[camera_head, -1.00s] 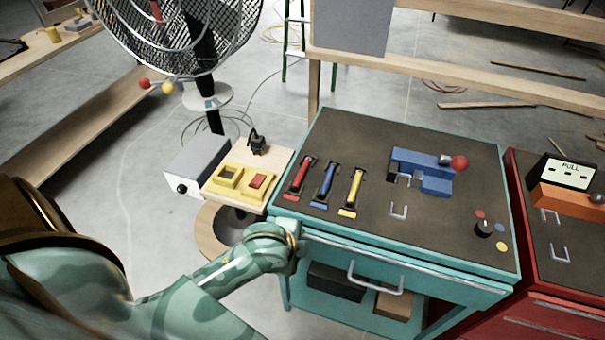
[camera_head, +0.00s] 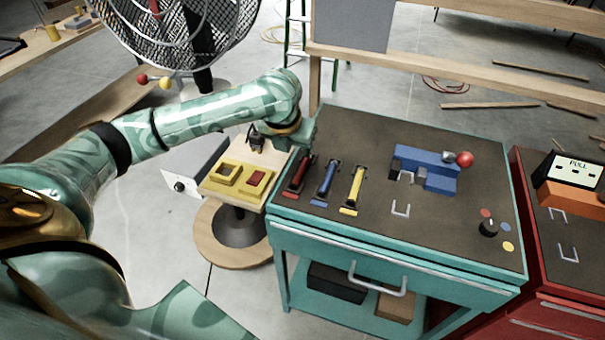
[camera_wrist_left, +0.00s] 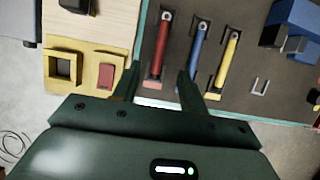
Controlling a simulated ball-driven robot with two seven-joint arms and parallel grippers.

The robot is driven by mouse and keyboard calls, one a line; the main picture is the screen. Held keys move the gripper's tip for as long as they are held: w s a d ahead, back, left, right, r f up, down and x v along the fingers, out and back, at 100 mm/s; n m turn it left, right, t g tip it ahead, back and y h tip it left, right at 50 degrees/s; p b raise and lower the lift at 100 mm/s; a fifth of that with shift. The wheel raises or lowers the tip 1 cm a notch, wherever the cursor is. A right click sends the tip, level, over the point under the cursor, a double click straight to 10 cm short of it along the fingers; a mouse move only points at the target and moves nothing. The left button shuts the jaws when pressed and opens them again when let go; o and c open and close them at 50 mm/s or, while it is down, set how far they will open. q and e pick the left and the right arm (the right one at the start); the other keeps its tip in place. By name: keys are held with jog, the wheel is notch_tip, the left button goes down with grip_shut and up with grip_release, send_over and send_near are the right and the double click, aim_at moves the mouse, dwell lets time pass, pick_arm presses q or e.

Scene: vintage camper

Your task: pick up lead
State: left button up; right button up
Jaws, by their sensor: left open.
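A black plug-like piece (camera_head: 256,141), which may be the lead, stands at the back of the wooden board beside the teal cart. Its dark top also shows in the wrist view (camera_wrist_left: 76,5), cut off by the upper edge. My left gripper (camera_head: 303,140) hangs above the cart's back left corner, just right of the black piece and apart from it. In the wrist view the left gripper (camera_wrist_left: 158,90) is open, with nothing between its fingers, below the red and blue levers. Its fingertips are hard to make out in the head view. My right gripper is not in view.
The teal cart (camera_head: 400,240) carries red (camera_head: 299,178), blue (camera_head: 326,184) and yellow (camera_head: 353,191) levers and a blue block (camera_head: 430,165). The board holds a yellow socket (camera_head: 226,172) and a red switch (camera_head: 257,178). A fan (camera_head: 180,40) stands behind.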

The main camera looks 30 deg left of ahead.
pick_arm(q)
jog(key=b, duration=0.2)
send_over(301, 168)
jog(key=s, duration=0.2)
jog(key=f, duration=0.5)
jog(key=shift+s+d+f, duration=0.15)
jog(key=shift+d+f, duration=0.15)
jog(key=shift+f, duration=0.05)
jog(key=b+x, duration=0.3)
jog(key=x, duration=0.2)
jog(key=shift+f, duration=0.25)
jog(key=shift+r, duration=0.15)
jog(key=shift+c, duration=0.6)
grip_shut()
